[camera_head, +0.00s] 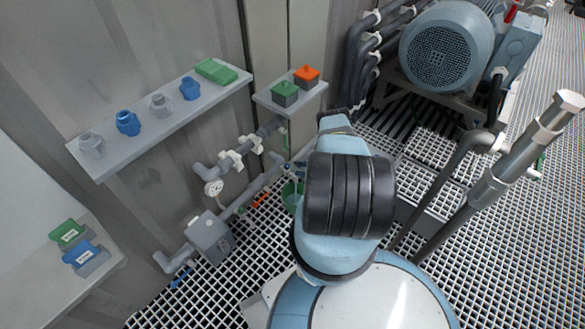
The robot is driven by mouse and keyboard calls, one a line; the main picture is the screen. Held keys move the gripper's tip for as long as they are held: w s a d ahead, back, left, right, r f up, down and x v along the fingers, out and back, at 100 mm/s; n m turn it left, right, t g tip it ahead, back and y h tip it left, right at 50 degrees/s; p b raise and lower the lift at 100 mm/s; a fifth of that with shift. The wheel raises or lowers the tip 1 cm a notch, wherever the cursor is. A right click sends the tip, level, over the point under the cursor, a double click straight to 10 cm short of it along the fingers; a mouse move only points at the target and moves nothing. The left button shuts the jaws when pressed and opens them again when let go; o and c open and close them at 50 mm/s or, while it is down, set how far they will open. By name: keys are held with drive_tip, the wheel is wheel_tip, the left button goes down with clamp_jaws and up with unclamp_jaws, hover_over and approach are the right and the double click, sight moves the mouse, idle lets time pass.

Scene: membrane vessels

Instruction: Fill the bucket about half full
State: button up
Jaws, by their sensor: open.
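A green round vessel, which looks like the bucket (291,196), stands low on the grating beside the pipework. My arm covers its right side, and I cannot tell how much is in it. Above it a thin pipe with a green part (284,135) comes down from under the small shelf. A small blue piece (286,167) sits on the pipe just above the bucket. My arm, with its black ribbed joint, fills the middle of the view. My gripper's fingers do not show; they are hidden behind the arm.
Grey pipes with a gauge (214,188) and a grey box (211,237) run left of the bucket. A long shelf (170,124) holds blue and grey fittings. A small shelf (291,98) holds a green and an orange-topped box. A large motor (447,46) stands behind right.

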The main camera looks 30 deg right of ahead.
drive_tip(key=v, duration=0.6)
